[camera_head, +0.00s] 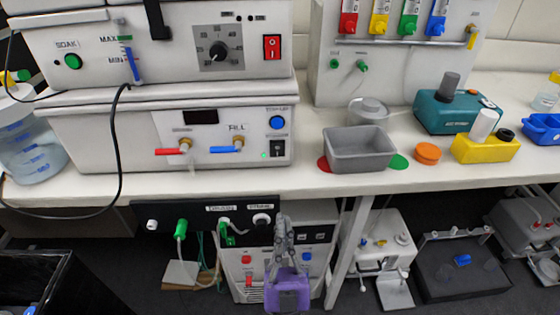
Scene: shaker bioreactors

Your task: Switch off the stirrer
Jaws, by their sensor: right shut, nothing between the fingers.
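No label that I can read clearly says stirrer. A black panel (163,214) under the bench edge carries a green connector (181,227), a white knob (224,222) and another white knob (262,219), with two small labels too blurred to read. My right gripper (282,222) is shut and empty, fingertips up, just right of the right-hand white knob. I cannot tell whether it touches the panel. Its purple wrist (288,291) is below. The upper box has a red rocker switch (272,47) and a black dial (219,50). My left gripper is not in view.
The lower white box has a dark switch (277,149) beside a green light. A grey tub (357,150), a teal device (452,110) and a yellow block (486,149) stand on the bench. A white unit (315,230) with red and blue buttons stands behind my gripper.

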